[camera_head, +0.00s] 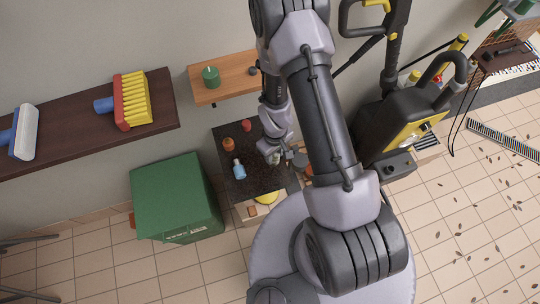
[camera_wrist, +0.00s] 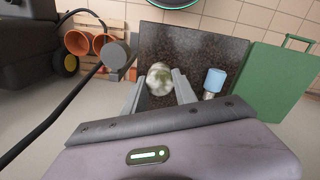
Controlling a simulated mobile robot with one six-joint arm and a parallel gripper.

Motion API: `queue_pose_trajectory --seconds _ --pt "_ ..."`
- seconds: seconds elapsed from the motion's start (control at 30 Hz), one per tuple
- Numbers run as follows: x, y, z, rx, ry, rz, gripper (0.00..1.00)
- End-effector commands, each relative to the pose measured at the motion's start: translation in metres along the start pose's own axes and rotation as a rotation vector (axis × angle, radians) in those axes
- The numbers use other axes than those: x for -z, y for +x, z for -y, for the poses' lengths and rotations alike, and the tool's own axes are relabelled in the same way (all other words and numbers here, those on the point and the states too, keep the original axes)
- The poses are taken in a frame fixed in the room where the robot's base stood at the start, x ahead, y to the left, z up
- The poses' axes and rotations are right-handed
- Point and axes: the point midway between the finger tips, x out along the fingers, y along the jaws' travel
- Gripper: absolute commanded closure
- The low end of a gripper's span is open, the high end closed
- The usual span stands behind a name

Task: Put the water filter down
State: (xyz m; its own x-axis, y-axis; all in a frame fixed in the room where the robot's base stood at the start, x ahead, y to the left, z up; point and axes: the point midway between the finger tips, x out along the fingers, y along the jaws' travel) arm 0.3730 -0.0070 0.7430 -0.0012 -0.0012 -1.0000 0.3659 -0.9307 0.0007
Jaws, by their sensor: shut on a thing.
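My gripper (camera_wrist: 158,88) is shut on a round, mottled white-and-green thing (camera_wrist: 160,75), which I take to be the water filter. It sits between the two fingertips in the wrist view, over a dark speckled counter (camera_wrist: 215,50). In the head view my gripper (camera_head: 274,155) is above the right part of that counter (camera_head: 262,182), and the held thing is mostly hidden there. I cannot tell whether the held thing touches the counter.
A blue bottle (camera_head: 239,170) stands on the counter left of my gripper, with an orange jar (camera_head: 229,144) and a red one (camera_head: 246,125) behind. A green box (camera_head: 175,198) is left of the counter. A pressure washer (camera_head: 405,125) stands right. A wooden shelf (camera_head: 230,72) hangs behind.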

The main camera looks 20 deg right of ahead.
Motion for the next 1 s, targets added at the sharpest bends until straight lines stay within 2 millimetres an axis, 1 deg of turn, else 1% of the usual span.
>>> queue_pose_trajectory --seconds 0.03,0.1,0.13,0.2,0.27,0.3,0.4,0.5,0.87,0.9,1.0 --pt "0.005 -0.008 0.001 0.000 0.000 0.000 1.00" --pt "0.013 -0.008 0.003 0.000 -0.001 -0.001 1.00" --pt "0.015 0.000 0.003 0.001 0.000 -0.001 1.00" --pt "0.014 0.024 0.003 0.001 0.001 -0.001 1.00" --pt "0.014 0.037 0.003 0.001 0.001 -0.001 1.00" --pt "0.014 0.040 0.003 0.001 0.001 -0.001 1.00" --pt "0.014 0.035 0.003 0.000 0.001 -0.002 1.00" --pt "0.014 0.034 0.002 0.000 0.000 -0.002 1.00" --pt "0.013 0.045 0.002 0.000 0.000 -0.002 1.00" --pt "0.013 0.045 0.002 0.000 0.000 -0.001 0.63" --pt "0.013 0.044 0.002 0.000 0.000 -0.002 0.45"
